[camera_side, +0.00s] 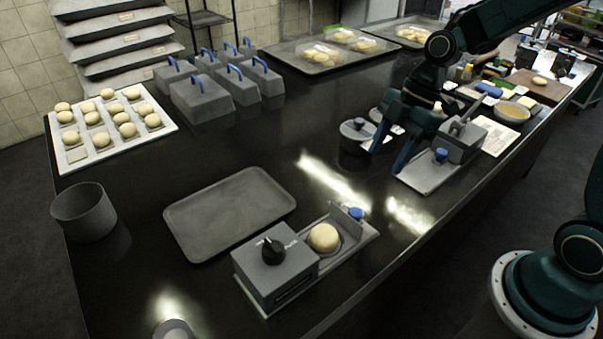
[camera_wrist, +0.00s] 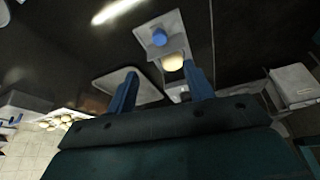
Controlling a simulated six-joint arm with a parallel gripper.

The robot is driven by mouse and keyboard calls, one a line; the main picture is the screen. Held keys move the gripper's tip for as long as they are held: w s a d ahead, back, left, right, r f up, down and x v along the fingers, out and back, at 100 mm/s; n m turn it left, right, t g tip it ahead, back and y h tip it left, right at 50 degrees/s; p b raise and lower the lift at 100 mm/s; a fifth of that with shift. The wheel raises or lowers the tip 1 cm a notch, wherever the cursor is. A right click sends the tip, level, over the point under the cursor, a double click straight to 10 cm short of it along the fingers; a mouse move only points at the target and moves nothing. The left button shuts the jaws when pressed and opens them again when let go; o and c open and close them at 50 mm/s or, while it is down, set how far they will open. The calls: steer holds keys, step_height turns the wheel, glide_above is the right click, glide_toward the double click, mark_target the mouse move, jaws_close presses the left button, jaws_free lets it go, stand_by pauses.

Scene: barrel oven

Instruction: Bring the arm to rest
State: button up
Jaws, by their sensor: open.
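My gripper (camera_side: 389,144) hangs above the dark counter at the right of centre in the side view, with its two blue fingers apart and nothing between them. In the wrist view my gripper (camera_wrist: 160,84) also shows its blue fingers spread. In the side view it is just left of a grey device with a flat plate (camera_side: 428,172) and a blue knob. Whether a fingertip touches anything there cannot be told. A second grey device with a black dial (camera_side: 273,252) stands at the front, with a dough ball (camera_side: 323,238) on its plate.
An empty grey tray (camera_side: 228,212) lies mid-counter. A white tray of dough balls (camera_side: 72,158), a grey bin (camera_side: 84,211) and several blue-handled grey blocks (camera_side: 201,101) stand at the left. More bread trays (camera_side: 300,50) are at the back. Bare counter lies between.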

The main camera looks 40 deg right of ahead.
steer(key=shift+r, duration=0.1)
steer(key=s+d+r+m+t+h, duration=0.1)
steer(key=s+r+m+t+h, duration=0.1)
steer(key=s+r+m, duration=0.4)
steer(key=s+d+r+m+t+h, duration=0.1)
steer(key=s+r+m+t+h, duration=0.1)
steer(key=s+r+m, duration=0.4)
steer(key=s+m, duration=0.3)
steer(key=s, duration=0.1)
steer(key=shift+s+d+m+t, duration=0.25)
steer(key=shift+s+m+t, duration=0.05)
steer(key=shift+m, duration=0.1)
